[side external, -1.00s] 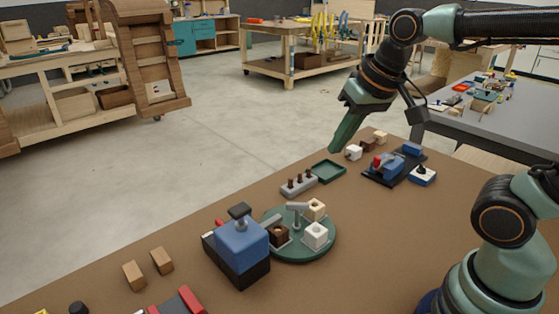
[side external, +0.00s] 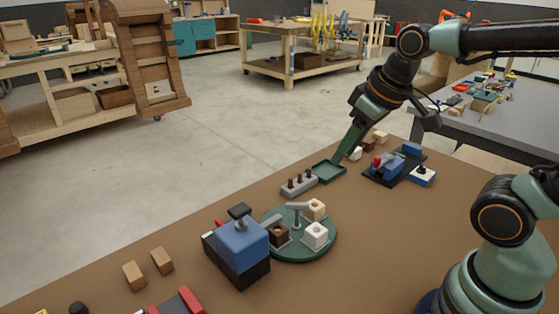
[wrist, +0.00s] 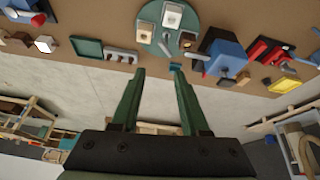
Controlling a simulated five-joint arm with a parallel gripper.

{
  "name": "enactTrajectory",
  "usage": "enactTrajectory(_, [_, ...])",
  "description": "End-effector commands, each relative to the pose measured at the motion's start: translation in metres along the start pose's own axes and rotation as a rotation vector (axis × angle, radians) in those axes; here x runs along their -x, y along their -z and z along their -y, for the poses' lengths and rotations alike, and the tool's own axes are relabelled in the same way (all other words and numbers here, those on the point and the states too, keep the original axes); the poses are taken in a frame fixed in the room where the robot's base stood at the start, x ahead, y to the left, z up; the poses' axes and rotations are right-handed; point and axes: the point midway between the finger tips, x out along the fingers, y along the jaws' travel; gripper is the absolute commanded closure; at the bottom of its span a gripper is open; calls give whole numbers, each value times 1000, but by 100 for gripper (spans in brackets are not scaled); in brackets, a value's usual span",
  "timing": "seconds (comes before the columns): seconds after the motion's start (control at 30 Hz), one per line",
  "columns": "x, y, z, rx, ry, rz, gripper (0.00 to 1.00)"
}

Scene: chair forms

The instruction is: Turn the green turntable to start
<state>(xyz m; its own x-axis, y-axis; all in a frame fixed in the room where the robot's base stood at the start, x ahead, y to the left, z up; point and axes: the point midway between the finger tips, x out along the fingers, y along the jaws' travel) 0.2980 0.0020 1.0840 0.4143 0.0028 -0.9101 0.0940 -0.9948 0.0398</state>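The green turntable (side external: 300,257) lies flat on the brown table. It carries a white block (side external: 316,235), a cream block (side external: 315,209), a dark brown block (side external: 279,235) and a grey T-shaped handle (side external: 297,214). The turntable also shows at the top of the wrist view (wrist: 191,20). My gripper (side external: 345,157) is above the far part of the table, up and to the right of the turntable, and apart from it. In the wrist view its two green fingers (wrist: 159,72) are spread with a gap between them. No held object shows.
A blue machine on a black base (side external: 240,250) stands close left of the turntable. A grey peg rack (side external: 298,186) and a green tray (side external: 328,171) lie behind it. A blue and red fixture (side external: 393,166) is at the right.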

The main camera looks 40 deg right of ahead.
Motion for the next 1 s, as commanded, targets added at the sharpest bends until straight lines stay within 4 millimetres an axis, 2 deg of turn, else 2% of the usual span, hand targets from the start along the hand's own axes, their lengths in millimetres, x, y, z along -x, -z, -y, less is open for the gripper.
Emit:
enactTrajectory(0.27, [-25, 40, 3, 293, 52, 189, 55])
enactTrajectory(0.5, [-61, 65, 8, 531, 128, 327, 55])
enactTrajectory(0.77, [-84, 74, 10, 655, 180, 393, 55])
enactTrajectory(1.0, [-103, 66, 11, 664, 185, 400, 55])
